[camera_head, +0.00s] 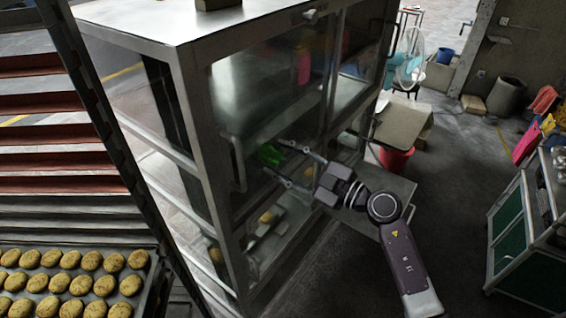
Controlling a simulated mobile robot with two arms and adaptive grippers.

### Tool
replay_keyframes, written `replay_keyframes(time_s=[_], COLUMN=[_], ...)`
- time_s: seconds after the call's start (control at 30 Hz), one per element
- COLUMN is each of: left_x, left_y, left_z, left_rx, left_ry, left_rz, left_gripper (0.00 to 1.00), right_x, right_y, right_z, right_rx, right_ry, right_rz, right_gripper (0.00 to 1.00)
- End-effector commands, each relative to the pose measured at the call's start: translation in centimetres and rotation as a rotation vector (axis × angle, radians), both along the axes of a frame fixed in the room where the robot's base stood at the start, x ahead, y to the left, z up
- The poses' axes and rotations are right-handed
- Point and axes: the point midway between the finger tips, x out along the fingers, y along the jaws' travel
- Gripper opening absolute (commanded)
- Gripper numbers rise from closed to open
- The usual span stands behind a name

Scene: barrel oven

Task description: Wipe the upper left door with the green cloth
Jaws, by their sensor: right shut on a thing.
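The upper left door (262,85) is a glass pane in a metal frame on the front of a tall steel cabinet. It looks shut, and its upright bar handle (238,163) is at its left edge. My right gripper (273,157) is in front of the lower part of this door. My left gripper is out of view.
A rack with a tray of round buns (75,282) stands at the left. A fan (409,60), a red bucket (396,157) and a cardboard box (403,122) are behind the cabinet. A green-sided cart (508,225) is at the right.

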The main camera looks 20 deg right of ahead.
Motion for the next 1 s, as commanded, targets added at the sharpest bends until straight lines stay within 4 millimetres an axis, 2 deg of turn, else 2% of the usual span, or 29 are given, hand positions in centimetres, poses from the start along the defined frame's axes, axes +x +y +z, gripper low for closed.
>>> replay_keyframes(time_s=[0.4,0.73,1.0], left_x=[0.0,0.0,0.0], left_y=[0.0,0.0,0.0], left_z=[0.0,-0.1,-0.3], left_rx=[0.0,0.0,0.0], left_ry=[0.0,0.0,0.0], left_rz=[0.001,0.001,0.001], left_gripper=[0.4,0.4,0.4], right_x=[2.1,2.9,4.4], right_y=[-2.6,-3.7,-5.7], right_z=[0.0,0.0,-0.1], right_rx=[-0.003,-0.002,-0.002], right_ry=[0.0,0.0,0.001], right_rz=[-0.001,-0.002,-0.003], right_gripper=[0.25,0.25,0.25])
